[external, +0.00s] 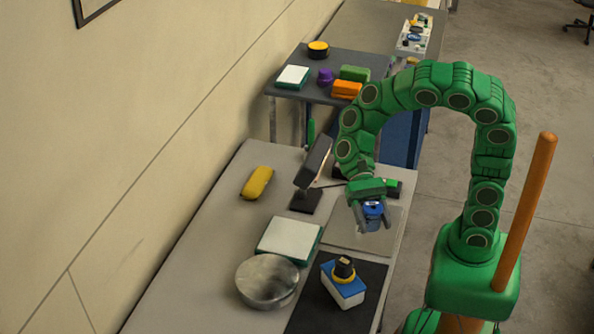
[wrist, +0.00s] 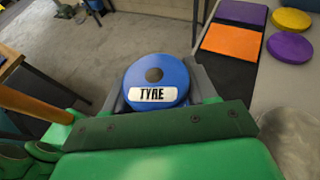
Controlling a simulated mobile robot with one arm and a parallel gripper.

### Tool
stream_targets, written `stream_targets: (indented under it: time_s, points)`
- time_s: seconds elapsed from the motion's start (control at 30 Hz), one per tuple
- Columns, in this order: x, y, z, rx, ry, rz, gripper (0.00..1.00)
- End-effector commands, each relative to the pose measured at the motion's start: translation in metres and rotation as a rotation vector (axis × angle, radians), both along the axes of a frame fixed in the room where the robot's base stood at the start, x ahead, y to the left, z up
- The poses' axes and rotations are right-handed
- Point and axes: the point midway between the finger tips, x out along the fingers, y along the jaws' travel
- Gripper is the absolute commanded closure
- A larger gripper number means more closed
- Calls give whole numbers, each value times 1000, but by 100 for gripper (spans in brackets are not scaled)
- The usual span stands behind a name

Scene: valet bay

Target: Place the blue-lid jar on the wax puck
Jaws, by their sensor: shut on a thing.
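My gripper (external: 373,218) is shut on the blue-lid jar (external: 374,209) above the right side of the near table. In the wrist view the jar's round blue lid (wrist: 157,76), with a white label reading TYRE, sits between the two grey fingers of my gripper (wrist: 158,92). The jar's body is mostly hidden. I cannot tell for certain which thing is the wax puck. A round mottled grey thing (external: 267,282) stands at the near table's front left, apart from the jar. The wrist view shows a yellow disc (wrist: 291,20) and a purple disc (wrist: 290,47).
A blue-and-white block (external: 343,285) with a yellow-and-black piece on it stands on a black mat (external: 310,315). A white-and-green block (external: 289,239), a yellow rounded thing (external: 257,182) and a dark lamp-like stand (external: 306,198) are nearby. A farther table (external: 333,60) holds several coloured things.

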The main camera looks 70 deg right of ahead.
Motion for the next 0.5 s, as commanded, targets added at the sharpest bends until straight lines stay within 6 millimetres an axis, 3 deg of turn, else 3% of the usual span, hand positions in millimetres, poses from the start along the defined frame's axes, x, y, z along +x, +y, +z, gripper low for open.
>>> stream_targets:
  time_s: [0.5]
  points:
    - [34, 31, -42, 2, 5, 3, 73]
